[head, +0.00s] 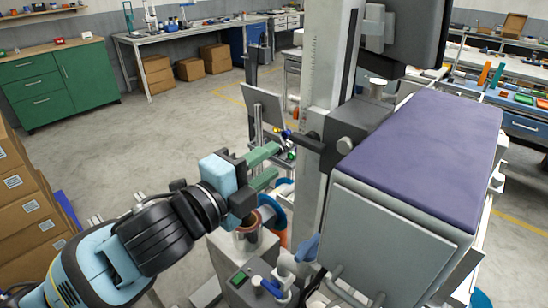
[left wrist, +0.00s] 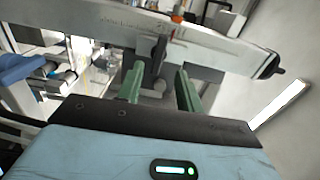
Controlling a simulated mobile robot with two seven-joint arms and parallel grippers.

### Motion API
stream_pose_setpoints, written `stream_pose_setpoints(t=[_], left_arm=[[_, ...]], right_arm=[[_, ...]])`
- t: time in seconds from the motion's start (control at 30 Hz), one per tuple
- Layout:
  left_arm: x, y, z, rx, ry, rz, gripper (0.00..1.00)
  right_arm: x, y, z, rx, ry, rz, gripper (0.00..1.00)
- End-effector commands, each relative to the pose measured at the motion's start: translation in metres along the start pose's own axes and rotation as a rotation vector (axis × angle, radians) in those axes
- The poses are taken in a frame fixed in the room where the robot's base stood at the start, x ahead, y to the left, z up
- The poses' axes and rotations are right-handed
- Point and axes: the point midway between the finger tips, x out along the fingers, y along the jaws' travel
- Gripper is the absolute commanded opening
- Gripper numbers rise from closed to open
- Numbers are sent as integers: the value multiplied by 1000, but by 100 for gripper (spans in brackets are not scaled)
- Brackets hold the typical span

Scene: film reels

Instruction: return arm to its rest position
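My left gripper (head: 277,160) has two green fingers spread apart, with nothing seen held between them. It is in front of a tall grey column (head: 328,90) of a machine. A black lever (head: 303,141) sticks out from the machine's dark block (head: 360,130), just beyond the fingertips to the right. In the left wrist view my open fingers (left wrist: 160,72) point at a dark part behind their tips; whether they touch it, I cannot tell. My left arm reaches in from the lower left. My right gripper is not in view.
A large box with a purple top (head: 425,150) stands close on the right. Cardboard boxes (head: 25,205) are stacked at the left edge. A green cabinet (head: 60,85) and a workbench (head: 190,32) stand at the back. The grey floor (head: 150,140) between is clear.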

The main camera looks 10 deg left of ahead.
Motion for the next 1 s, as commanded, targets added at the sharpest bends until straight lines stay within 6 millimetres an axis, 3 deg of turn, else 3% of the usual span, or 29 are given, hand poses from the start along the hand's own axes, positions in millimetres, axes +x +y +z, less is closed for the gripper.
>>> stream_pose_setpoints(t=[0.3, 0.47, 0.77, 1.0], left_arm=[[0, 1, 0, -6, -1, 1, 36], [2, 21, 5, -106, -13, 20, 36], [-2, 121, 27, -562, -115, 93, 36], [-33, 221, 40, -922, -266, 148, 36]], right_arm=[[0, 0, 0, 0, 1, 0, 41], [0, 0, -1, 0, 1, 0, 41], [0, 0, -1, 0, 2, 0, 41], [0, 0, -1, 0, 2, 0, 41]])
